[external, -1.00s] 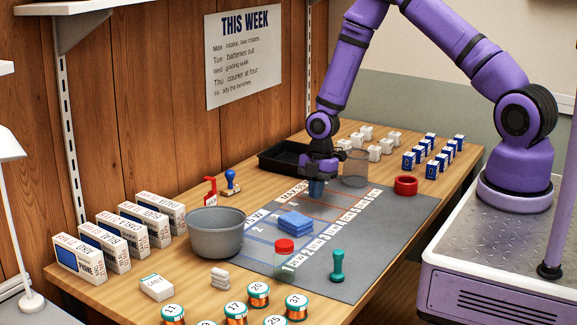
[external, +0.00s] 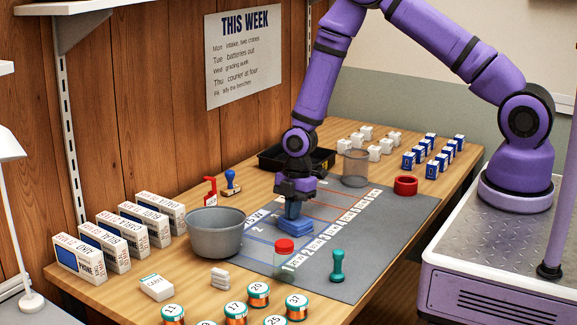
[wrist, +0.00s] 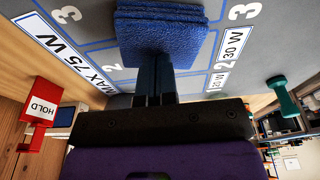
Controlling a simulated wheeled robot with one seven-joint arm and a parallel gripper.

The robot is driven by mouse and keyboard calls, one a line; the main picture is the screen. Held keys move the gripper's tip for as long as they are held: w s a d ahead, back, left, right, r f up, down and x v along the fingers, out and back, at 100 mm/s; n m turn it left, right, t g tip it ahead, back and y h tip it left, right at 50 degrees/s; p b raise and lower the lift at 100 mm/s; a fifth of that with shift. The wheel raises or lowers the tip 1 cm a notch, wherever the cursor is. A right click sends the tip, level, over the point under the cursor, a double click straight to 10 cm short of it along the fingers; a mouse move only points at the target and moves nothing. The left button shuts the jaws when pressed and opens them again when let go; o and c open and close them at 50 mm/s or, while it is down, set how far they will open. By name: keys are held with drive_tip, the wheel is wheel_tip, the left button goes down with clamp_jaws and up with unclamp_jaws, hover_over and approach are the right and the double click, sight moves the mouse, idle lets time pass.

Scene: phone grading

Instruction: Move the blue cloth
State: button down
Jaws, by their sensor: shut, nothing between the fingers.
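The folded blue cloth (external: 296,227) lies flat on the grey mat (external: 370,240), on its printed grid. My gripper (external: 292,208) points down right at the cloth, its fingertips overlapping the cloth's far side in the external view. Its fingers are closed together with nothing between them. In the wrist view the blue cloth (wrist: 165,38) fills the top middle, and the closed dark fingers (wrist: 155,75) reach its near edge. I cannot tell whether they touch it.
A grey bowl (external: 215,240) stands left of the cloth. The mat's right side is mostly clear.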

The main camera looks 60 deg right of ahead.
drive_tip(key=shift+s+f, duration=0.2)
drive_tip(key=shift+f, duration=0.15)
